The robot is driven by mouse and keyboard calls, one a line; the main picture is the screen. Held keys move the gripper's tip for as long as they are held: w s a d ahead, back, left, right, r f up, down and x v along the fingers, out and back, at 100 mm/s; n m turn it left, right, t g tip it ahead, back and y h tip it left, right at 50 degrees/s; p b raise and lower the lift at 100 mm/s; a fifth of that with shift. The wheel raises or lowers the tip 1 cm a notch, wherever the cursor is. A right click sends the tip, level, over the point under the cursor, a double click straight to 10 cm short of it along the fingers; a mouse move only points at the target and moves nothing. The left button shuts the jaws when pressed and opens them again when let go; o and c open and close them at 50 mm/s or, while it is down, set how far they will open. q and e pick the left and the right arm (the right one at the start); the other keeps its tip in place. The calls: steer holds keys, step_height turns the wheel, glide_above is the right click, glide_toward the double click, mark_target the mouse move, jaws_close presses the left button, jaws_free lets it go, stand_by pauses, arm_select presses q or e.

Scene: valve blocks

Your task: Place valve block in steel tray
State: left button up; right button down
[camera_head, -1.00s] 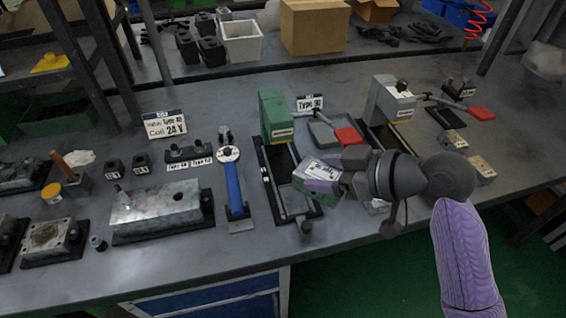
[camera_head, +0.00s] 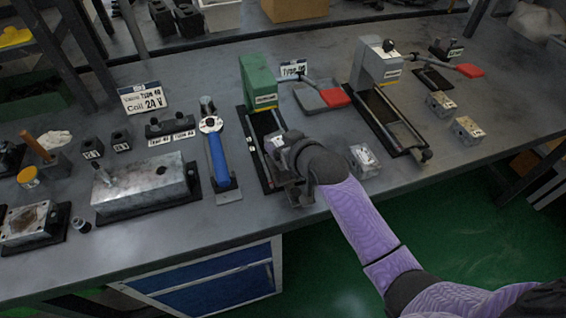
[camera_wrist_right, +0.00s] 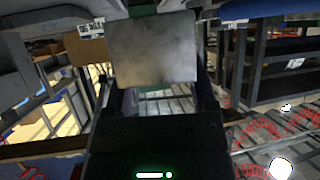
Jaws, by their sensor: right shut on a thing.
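My right gripper (camera_head: 282,168) is at the front of the green press (camera_head: 262,85), near the table's front edge. Its jaws are mostly hidden behind my wrist in the head view. In the right wrist view a plain grey metal block (camera_wrist_right: 153,48) is held at the jaws, so the gripper is shut on it. Other valve blocks stand on the table: one (camera_head: 363,161) just right of my wrist, and two (camera_head: 440,103) (camera_head: 467,129) at the right. A shallow grey steel tray (camera_head: 321,97) lies between the two presses and looks empty. My left gripper is out of view.
A grey press (camera_head: 377,65) with a red-handled lever stands right of the tray. A blue-handled tool (camera_head: 217,155) lies left of the green press. A large metal block (camera_head: 140,186) on a black base is farther left.

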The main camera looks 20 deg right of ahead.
step_height(320, 180, down, 4)
steer(key=shift+b, duration=0.55)
steer(key=shift+s+f, duration=0.2)
steer(key=shift+f, duration=0.1)
steer(key=shift+c, duration=0.7)
jaws_free()
steer(key=shift+f, duration=0.1)
steer(key=shift+o, duration=0.7)
steer(key=shift+w, duration=0.15)
